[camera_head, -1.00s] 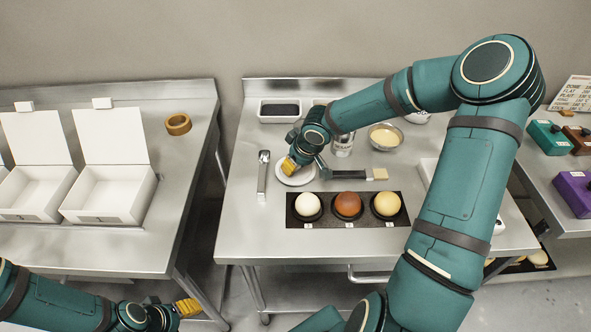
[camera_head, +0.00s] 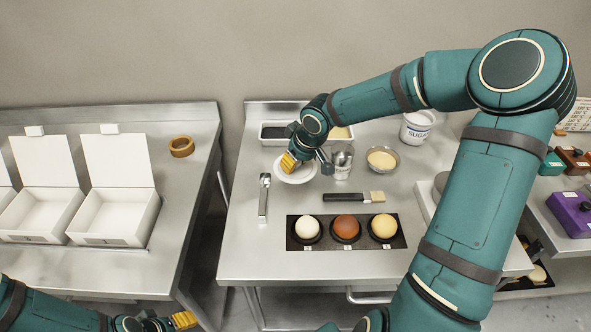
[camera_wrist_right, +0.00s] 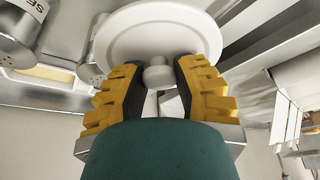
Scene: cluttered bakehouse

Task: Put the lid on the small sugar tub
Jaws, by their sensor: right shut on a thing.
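A white round lid (camera_head: 298,171) with a small knob is in my right gripper (camera_head: 289,162), over the left part of the middle steel table. In the right wrist view the two yellow-padded fingers (camera_wrist_right: 157,88) close around the knob, and the lid (camera_wrist_right: 158,30) spreads beyond them. The white sugar tub (camera_head: 416,129), with "SUGAR" lettering, stands at the back right of the table, to the right of the lid. Its top looks uncovered. My left gripper (camera_head: 184,320) is low at the left bottom edge; its finger opening is unclear.
A metal canister (camera_head: 343,166) stands close right of my right gripper, with a bowl (camera_head: 382,160) beyond. A brush (camera_head: 350,197), a scoop (camera_head: 264,196) and a dark mat (camera_head: 298,242) with three domes lie in front. Back trays (camera_head: 272,142) and my right arm crowd the back.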

